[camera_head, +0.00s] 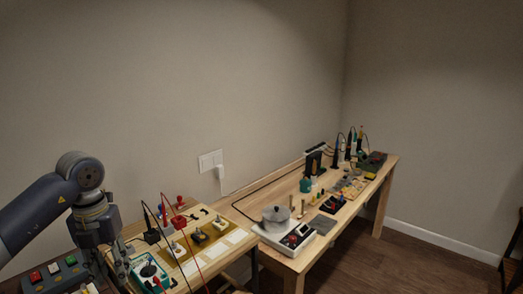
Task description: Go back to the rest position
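My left gripper (112,274) hangs fingers down at the lower left of the head view, over the left end of the near workbench (232,262). Its fingers look apart, with nothing seen held between them. A teal-edged device with a round dial (149,272) is just right of the fingers; whether they touch it I cannot tell. My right gripper is not in view.
A grey box with coloured buttons (54,271) lies left of my gripper. Thin red and black cables cross the near bench. A second bench beyond carries a pot (276,217) on a white device (290,239), and several tools.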

